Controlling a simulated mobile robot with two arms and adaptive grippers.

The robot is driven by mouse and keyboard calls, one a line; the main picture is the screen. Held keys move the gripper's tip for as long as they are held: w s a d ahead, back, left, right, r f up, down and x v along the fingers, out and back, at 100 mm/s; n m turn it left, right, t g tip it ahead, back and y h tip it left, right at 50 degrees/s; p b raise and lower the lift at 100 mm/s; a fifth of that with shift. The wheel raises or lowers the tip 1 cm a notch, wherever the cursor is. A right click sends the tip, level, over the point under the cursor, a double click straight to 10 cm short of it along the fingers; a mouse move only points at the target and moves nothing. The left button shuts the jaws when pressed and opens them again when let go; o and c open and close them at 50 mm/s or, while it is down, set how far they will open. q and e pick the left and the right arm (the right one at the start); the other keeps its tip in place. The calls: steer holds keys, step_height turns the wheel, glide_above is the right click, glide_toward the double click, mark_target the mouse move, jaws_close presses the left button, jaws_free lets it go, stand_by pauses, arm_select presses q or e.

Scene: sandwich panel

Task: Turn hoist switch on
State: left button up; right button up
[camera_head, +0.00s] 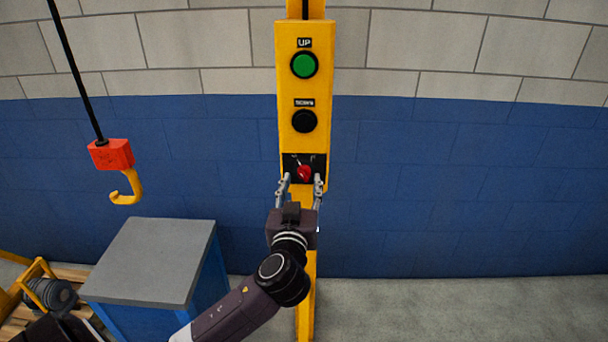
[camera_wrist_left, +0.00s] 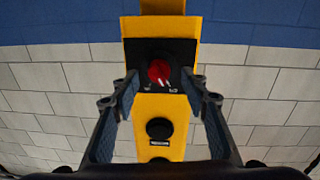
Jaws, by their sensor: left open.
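The hoist switch (camera_head: 304,173) is a red rotary knob on a black plate at the bottom of a yellow control panel (camera_head: 289,78). It also shows in the left wrist view (camera_wrist_left: 159,71), upside down, with small white marks below it. My left gripper (camera_head: 302,182) is open, with one finger on each side of the panel's lower end. In the left wrist view (camera_wrist_left: 162,82) the fingers stand apart on both sides of the knob, and I see a gap between them and it. I cannot tell how far in front of the knob the fingertips are. My right gripper is not in view.
A green UP button (camera_head: 304,65) and a black button (camera_head: 304,121) sit above the switch. A red hoist block with a yellow hook (camera_head: 127,188) hangs at the left. A blue cabinet with a grey top (camera_head: 152,262) stands below it. Right of the panel is free.

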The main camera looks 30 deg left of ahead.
arm_select(q)
steer(key=shift+x, duration=0.95)
steer(key=shift+w+a, duration=0.15)
steer(key=shift+w, duration=0.25)
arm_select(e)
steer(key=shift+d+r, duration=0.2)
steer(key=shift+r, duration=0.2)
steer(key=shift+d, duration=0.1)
arm_select(q)
steer(key=shift+c, duration=1.3)
jaws_close()
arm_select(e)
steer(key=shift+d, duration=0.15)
